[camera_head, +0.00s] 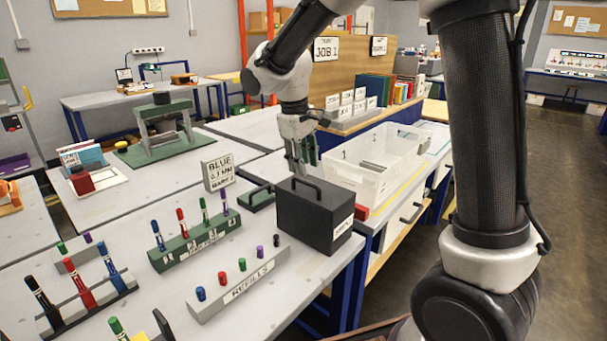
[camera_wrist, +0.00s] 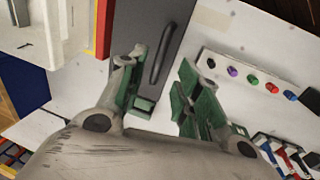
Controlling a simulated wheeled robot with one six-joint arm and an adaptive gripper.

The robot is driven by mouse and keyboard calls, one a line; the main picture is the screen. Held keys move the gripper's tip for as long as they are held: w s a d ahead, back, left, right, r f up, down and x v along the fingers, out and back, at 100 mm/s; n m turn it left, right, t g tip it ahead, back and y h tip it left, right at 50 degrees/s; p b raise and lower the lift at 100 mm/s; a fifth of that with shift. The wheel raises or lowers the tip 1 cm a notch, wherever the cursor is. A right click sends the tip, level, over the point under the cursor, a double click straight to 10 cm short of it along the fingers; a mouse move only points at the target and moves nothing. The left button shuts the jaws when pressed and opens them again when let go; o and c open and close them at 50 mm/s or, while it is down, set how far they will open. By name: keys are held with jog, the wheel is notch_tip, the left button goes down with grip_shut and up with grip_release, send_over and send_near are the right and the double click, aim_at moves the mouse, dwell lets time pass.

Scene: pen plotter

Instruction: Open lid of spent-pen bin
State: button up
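The spent-pen bin (camera_head: 315,218) is a dark grey box with a white label on its side, at the front right of the bench in the head view. Its lid is down flat on top, with a black bar handle (camera_head: 308,186). In the wrist view the lid (camera_wrist: 183,22) shows at the top centre, with its handle (camera_wrist: 162,54) ahead of the gap between my fingers. My gripper (camera_head: 304,164) is behind and above the bin, pointing down. In the wrist view its green-padded fingers (camera_wrist: 160,100) are apart with nothing between them.
A white refills rack (camera_head: 240,283) with coloured caps stands left of the bin, with a green pen rack (camera_head: 196,246) behind it. A clear tray (camera_head: 372,172) stands behind and right of the bin. A red item (camera_head: 361,212) lies close beside the bin.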

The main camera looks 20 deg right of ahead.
aim_at(306, 182)
jog(key=f, duration=0.3)
jog(key=d+f, duration=0.1)
jog(key=f, duration=0.1)
jog(key=shift+w, duration=0.25)
jog(key=shift+c, duration=0.4)
grip_shut()
